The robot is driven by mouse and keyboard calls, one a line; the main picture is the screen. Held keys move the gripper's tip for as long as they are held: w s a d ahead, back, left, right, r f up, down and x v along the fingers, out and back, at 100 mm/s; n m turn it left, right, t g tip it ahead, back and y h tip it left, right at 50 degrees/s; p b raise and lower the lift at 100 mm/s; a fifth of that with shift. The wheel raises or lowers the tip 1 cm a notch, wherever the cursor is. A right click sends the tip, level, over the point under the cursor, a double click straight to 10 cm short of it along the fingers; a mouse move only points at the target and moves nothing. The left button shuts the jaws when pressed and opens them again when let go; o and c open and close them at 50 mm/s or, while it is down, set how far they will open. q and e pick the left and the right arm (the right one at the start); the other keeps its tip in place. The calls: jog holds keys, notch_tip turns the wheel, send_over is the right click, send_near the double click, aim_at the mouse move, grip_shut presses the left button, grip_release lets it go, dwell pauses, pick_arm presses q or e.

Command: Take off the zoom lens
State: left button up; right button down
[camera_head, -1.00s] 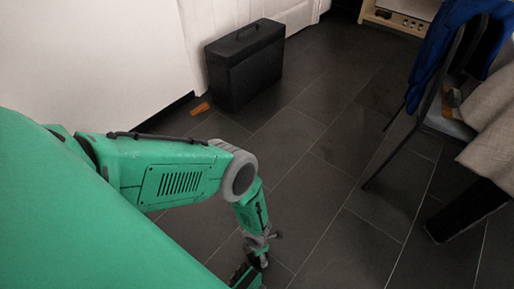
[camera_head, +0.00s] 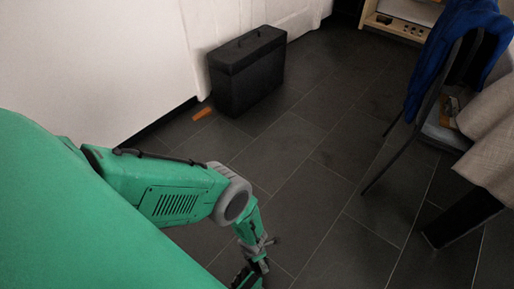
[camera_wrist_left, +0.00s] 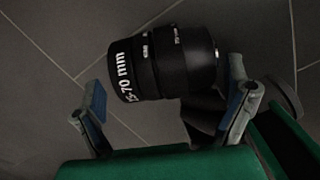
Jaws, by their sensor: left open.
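In the left wrist view a black zoom lens (camera_wrist_left: 160,62) with white lettering ending in "70 mm" lies across the picture, its lettered end to the left. My left gripper (camera_wrist_left: 167,78) is open, with one finger beyond each end of the lens. I cannot tell whether either finger touches it. A dark part (camera_wrist_left: 205,115) shows just below the lens; what it is I cannot tell. In the head view my left gripper (camera_head: 250,274) is at the bottom edge, partly cut off, and the lens cannot be made out there. My right gripper is not in view.
A black case (camera_head: 247,72) stands on the dark tiled floor by the white wall, with an orange piece (camera_head: 202,113) beside it. A chair with a blue cloth (camera_head: 448,50) and a cloth-covered table (camera_head: 490,135) are at the right. The middle floor is clear.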

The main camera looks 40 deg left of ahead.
pick_arm(q)
jog(key=shift+s+a+t+h+p, duration=0.1)
jog(key=shift+s+t+h+p, duration=0.4)
jog(key=shift+p, duration=1)
jog(key=shift+w+t+p, duration=0.15)
jog(key=shift+t+p, duration=0.2)
jog(key=shift+t, duration=0.15)
jog(key=c, duration=1)
jog(key=shift+c, duration=0.2)
